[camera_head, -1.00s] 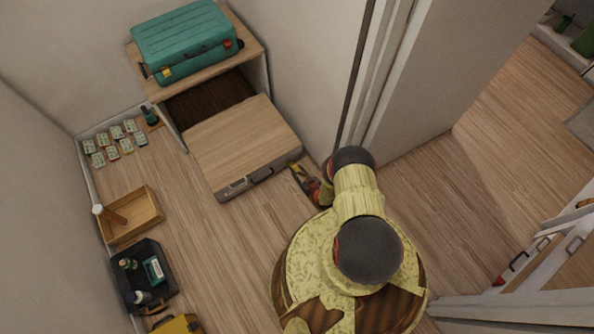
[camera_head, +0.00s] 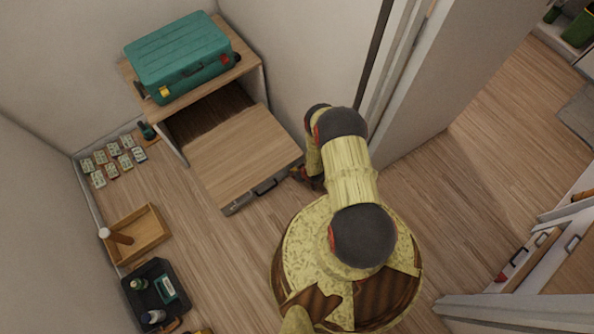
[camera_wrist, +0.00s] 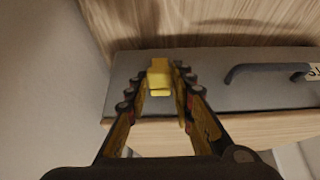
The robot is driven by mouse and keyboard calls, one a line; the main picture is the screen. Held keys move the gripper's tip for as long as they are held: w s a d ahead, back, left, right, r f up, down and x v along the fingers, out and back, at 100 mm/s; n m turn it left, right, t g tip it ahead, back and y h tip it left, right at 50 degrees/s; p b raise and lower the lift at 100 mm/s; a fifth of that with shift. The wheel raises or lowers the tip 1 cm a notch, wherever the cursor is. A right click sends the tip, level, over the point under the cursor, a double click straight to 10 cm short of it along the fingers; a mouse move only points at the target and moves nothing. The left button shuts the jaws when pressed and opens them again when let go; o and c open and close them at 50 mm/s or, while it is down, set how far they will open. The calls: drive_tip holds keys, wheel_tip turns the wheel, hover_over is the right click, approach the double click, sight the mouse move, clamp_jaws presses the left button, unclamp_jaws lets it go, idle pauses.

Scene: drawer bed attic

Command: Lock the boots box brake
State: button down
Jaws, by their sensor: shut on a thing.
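The pulled-out box (camera_head: 240,155) has a wooden top, a grey front and a dark handle (camera_head: 266,186). It stands out from under the wooden shelf unit. In the wrist view, its grey front (camera_wrist: 225,95) shows the handle (camera_wrist: 262,70) to the right and part of a pale label at the right edge. A small yellow block-like piece (camera_wrist: 160,78), seemingly the brake, sits at the left of this front. My gripper (camera_wrist: 163,88) is shut on it, with one finger on each side. In the head view, my gripper (camera_head: 303,176) is at the box's front right corner, partly hidden by my arm.
A teal suitcase (camera_head: 180,57) lies on the shelf unit (camera_head: 240,67). On the floor at left are several small cards, a wooden tray (camera_head: 145,240) and a dark bin (camera_head: 152,270). A wall is close to the right of the box. The floor before it is clear.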

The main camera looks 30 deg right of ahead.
drive_tip(key=shift+w+r+g, duration=0.1)
drive_tip(key=shift+w+g, duration=0.25)
drive_tip(key=shift+g, duration=0.15)
drive_tip(key=c, duration=1.5)
unclamp_jaws()
drive_tip(key=shift+c, duration=0.2)
drive_tip(key=shift+r, duration=0.1)
drive_tip(key=v, duration=1.1)
drive_tip(key=shift+s+r, duration=0.15)
drive_tip(key=shift+r, duration=0.25)
